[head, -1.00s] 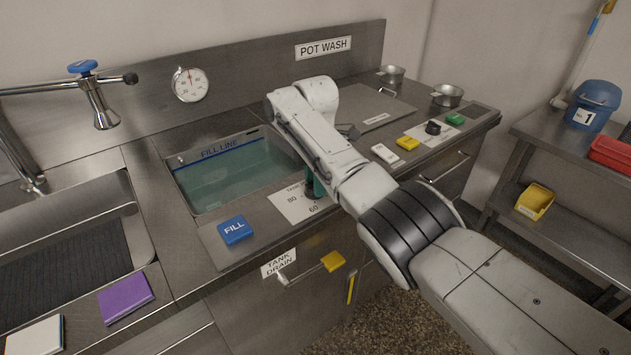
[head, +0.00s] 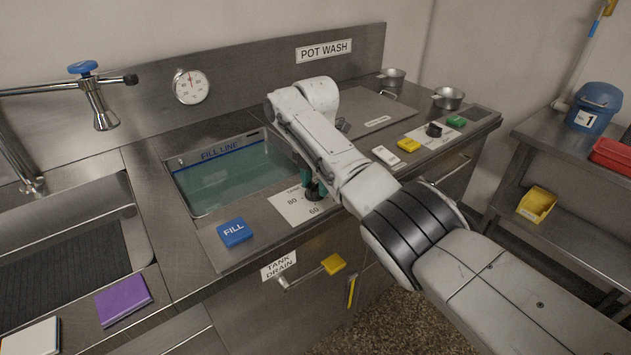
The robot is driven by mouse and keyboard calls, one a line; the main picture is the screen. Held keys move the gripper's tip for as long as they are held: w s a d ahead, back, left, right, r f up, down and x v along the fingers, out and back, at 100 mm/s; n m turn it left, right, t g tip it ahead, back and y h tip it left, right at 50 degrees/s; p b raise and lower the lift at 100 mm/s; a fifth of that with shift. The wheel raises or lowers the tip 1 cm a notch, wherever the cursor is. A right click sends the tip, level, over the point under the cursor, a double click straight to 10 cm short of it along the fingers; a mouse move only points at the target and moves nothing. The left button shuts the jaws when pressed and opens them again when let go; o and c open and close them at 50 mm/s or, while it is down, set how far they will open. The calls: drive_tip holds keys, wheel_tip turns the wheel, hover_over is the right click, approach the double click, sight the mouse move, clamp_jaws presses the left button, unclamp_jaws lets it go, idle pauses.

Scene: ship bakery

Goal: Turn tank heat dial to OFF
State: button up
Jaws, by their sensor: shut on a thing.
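The tank heat dial (head: 313,194) is a dark knob on a white label plate (head: 288,206) on the counter in front of the tank. The plate shows "80" and "60"; the rest of its marks, OFF among them, are hidden by my arm. My gripper (head: 310,186) points down over the dial, with its green fingers shut on it. My arm hides most of the fingers and the dial's pointer, so I cannot tell its setting. The tank (head: 235,180) holds greenish water below a blue fill line.
A blue FILL button (head: 234,232) sits left of the plate. A yellow-handled tank drain lever (head: 332,264) is on the front below. White (head: 385,155), yellow (head: 408,144) and green (head: 455,119) pieces and a black knob (head: 433,130) lie to the right. A thermometer (head: 191,87) is behind.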

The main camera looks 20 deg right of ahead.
sight(315, 184)
drive_tip(key=shift+r, duration=0.1)
drive_tip(key=o, duration=1)
wheel_tip(315, 184, up, 11)
drive_tip(key=shift+f, duration=0.15)
drive_tip(key=shift+f, duration=0.1)
idle(0.3)
